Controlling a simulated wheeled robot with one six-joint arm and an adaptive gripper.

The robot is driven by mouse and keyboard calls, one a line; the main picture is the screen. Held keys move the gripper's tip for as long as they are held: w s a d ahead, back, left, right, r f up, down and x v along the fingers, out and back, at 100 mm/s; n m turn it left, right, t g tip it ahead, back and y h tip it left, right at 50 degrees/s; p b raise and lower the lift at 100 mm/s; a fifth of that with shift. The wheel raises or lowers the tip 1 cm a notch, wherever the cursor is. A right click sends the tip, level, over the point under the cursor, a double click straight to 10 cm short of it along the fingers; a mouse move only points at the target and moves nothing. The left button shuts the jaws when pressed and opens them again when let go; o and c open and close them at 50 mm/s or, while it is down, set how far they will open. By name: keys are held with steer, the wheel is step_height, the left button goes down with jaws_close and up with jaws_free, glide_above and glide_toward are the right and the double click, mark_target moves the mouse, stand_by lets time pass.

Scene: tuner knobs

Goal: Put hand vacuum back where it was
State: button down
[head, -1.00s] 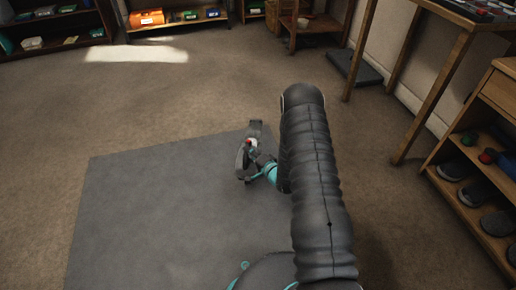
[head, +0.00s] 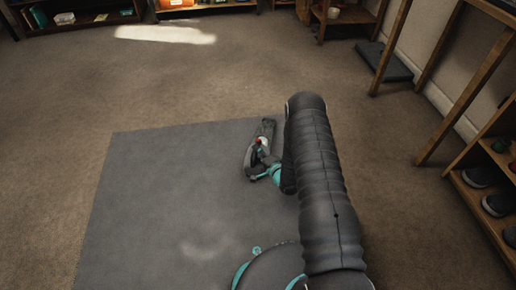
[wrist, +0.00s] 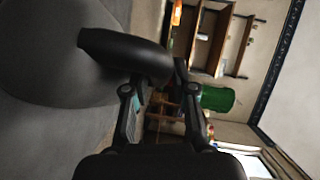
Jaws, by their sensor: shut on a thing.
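The hand vacuum (head: 266,130) shows in the head view as a small dark grey, elongated thing with a red and white spot, beside my arm and above the grey mat. My gripper (head: 262,168) is at it, partly covered by my own arm. In the wrist view a dark, rounded bar of the vacuum (wrist: 122,52) lies across the tips of my gripper (wrist: 155,85), which is shut on it. The finer shape of the vacuum and the exact grip are too dark and small to tell.
The grey mat (head: 150,220) lies on brown carpet (head: 220,85). Low shelves (head: 95,22) stand at the back, and a shoe rack (head: 490,185) and a wooden-legged table (head: 442,85) at the right. A dark flat slab (head: 385,62) lies near the wall. The carpet at left is clear.

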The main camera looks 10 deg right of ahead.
steer(key=shift+w, duration=0.1)
steer(key=c, duration=1)
jaws_free()
steer(key=shift+f, duration=0.1)
steer(key=shift+o, duration=0.2)
